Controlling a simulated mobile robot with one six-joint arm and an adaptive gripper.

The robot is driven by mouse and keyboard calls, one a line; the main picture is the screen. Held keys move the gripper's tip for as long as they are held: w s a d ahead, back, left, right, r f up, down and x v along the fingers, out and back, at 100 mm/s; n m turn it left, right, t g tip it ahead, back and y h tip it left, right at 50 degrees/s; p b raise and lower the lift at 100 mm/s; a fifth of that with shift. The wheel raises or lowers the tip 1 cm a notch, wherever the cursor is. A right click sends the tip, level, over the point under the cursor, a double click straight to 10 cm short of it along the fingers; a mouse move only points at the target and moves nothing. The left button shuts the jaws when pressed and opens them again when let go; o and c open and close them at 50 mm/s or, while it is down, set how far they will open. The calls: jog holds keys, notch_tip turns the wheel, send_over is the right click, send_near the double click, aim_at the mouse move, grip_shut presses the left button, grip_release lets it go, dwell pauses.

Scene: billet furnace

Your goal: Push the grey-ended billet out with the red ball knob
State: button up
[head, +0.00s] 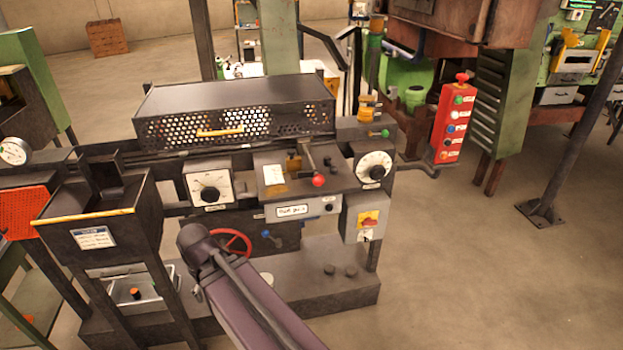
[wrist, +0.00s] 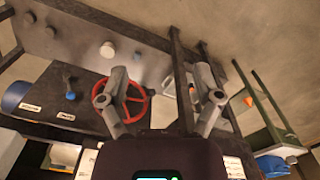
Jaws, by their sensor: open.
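The red ball knob (head: 318,181) tops a dark lever on the machine's sloping front panel, right of centre in the head view. The knob cannot be made out in the wrist view. No grey-ended billet can be picked out; the perforated furnace cover (head: 245,95) hides what is inside. My arm reaches in from the bottom of the head view, below and left of the knob, and its gripper cannot be made out there. In the wrist view my gripper (wrist: 160,70) has its two fingers wide apart with nothing between them, and the left finger overlaps the red handwheel (wrist: 138,99).
The red handwheel (head: 240,238) is close beside my arm. Two white dials (head: 209,189) (head: 374,169) flank the panel. A dark chute (head: 95,215) stands at left. A red button box (head: 451,122) stands at right. Open floor (head: 470,270) lies right of the machine.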

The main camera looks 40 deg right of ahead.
jog(key=shift+d+r, duration=0.1)
jog(key=c, duration=0.7)
jog(key=shift+w+d+r, duration=0.1)
jog(key=shift+d+r, duration=0.05)
jog(key=shift+d, duration=0.05)
grip_shut()
jog(key=s+d+r+n+t+p, duration=0.1)
jog(key=d+r+p, duration=0.5)
jog(key=d, duration=0.6)
jog(key=s+d+r+n+t+p, duration=0.1)
jog(key=d+r+n+t+p, duration=0.2)
jog(key=d+r+n+p, duration=0.3)
jog(key=s+d+r+n+t+y+p, duration=0.1)
jog(key=d+r+n+t+p, duration=0.2)
jog(key=d, duration=1.6)
jog(key=shift+s+r+n+p, duration=0.2)
jog(key=shift+r+n+p, duration=0.3)
jog(key=shift+r+p, duration=2.35)
jog(key=shift+r+b, duration=0.75)
jog(key=shift+b, duration=0.1)
